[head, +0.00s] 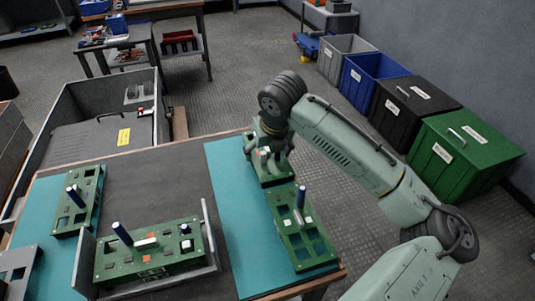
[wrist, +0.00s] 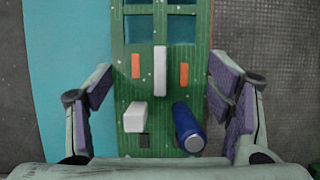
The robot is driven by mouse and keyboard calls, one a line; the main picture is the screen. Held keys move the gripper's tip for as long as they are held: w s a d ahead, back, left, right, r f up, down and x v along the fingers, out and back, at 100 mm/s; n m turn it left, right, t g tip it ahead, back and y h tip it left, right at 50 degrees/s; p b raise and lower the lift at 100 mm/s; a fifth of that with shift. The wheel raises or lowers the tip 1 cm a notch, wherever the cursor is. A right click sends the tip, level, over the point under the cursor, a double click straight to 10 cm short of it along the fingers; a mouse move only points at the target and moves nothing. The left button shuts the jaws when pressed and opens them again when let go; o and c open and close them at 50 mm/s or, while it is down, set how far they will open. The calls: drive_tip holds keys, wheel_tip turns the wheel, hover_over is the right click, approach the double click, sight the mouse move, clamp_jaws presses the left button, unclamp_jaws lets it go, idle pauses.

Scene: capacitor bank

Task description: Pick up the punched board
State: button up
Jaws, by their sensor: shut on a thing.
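The punched board (wrist: 120,60) is a green board with rectangular openings that show teal, two orange parts, two white blocks and a blue cylinder. In the wrist view it runs up the middle between the two purple-padded fingers of my gripper (wrist: 160,92), which is shut on its side edges. In the head view my gripper (head: 269,158) is over this board (head: 277,179) at the far end of the right teal mat, and hides much of it. I cannot tell whether the board touches the mat.
Another green board with openings (head: 317,240) lies just nearer on the same mat (head: 232,200). A populated board (head: 125,262) sits in a grey holder, and another board (head: 90,185) lies at left. Beyond the table's right edge stand several bins, including a green one (head: 440,165).

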sight(267, 149)
drive_tip(key=shift+c, duration=1.4)
drive_tip(key=shift+r, duration=0.1)
wheel_tip(267, 149, up, 10)
drive_tip(key=shift+f+b, duration=0.1)
drive_tip(key=shift+b, duration=0.25)
